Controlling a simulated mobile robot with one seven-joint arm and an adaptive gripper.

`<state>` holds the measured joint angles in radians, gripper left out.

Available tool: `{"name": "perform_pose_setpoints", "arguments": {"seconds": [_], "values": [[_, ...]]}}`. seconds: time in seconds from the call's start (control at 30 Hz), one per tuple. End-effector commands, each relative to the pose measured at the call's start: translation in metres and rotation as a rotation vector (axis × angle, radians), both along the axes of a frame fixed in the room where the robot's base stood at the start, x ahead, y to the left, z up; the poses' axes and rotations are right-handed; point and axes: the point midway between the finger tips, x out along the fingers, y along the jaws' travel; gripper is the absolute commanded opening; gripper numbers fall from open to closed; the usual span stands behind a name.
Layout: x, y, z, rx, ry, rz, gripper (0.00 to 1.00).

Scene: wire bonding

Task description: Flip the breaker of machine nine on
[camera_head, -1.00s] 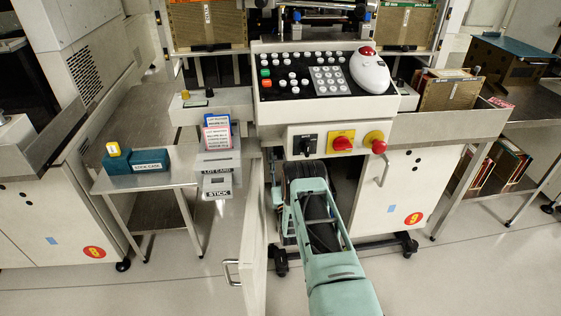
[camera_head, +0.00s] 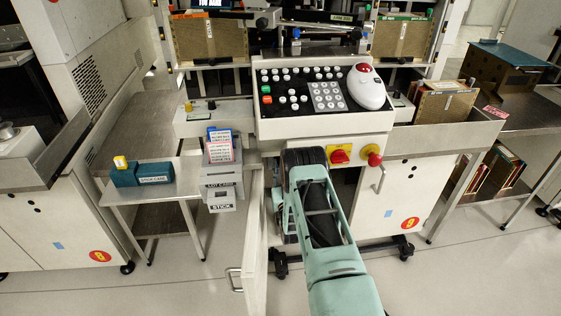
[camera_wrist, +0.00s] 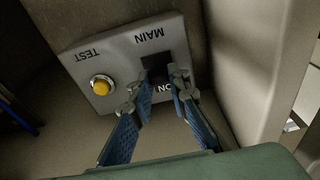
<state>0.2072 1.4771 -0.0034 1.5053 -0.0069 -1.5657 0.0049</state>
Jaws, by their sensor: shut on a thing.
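In the wrist view, a grey breaker panel (camera_wrist: 120,62) appears upside down, with the labels MAIN and TEST and a round yellow test button (camera_wrist: 101,86). The black main breaker (camera_wrist: 151,64) sits at the panel's right. An ON label shows at its lower edge in this view. My gripper (camera_wrist: 163,78) has its two blue-padded fingers at the breaker, shut on its lever. The fingertips hide much of the lever, so its exact position is unclear. In the head view, my arm reaches into the lower cabinet of machine nine (camera_head: 389,208), which hides the breaker.
The cabinet door (camera_head: 254,245) stands open left of my arm. A red switch on a yellow plate (camera_head: 340,154) and a red emergency button (camera_head: 374,159) are just above right. A lot card holder (camera_head: 221,184) and side table (camera_head: 125,190) stand left. A cabinet wall (camera_wrist: 250,60) is close beside my gripper.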

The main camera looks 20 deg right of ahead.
Motion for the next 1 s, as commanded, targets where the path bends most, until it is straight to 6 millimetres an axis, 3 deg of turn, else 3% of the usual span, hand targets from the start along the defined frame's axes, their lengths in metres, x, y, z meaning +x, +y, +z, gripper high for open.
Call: {"name": "perform_pose_setpoints", "arguments": {"seconds": [0.03,0.4,0.97,1.0], "values": [[-0.0009,0.0007,0.0086,0.007,0.033,0.001,0.00],[-0.0013,0.0003,0.0119,0.044,0.220,0.000,0.00],[-0.0013,0.0002,0.0097,0.052,0.263,0.000,0.00],[-0.0013,0.0002,0.0097,0.052,0.263,0.000,0.17]]}}
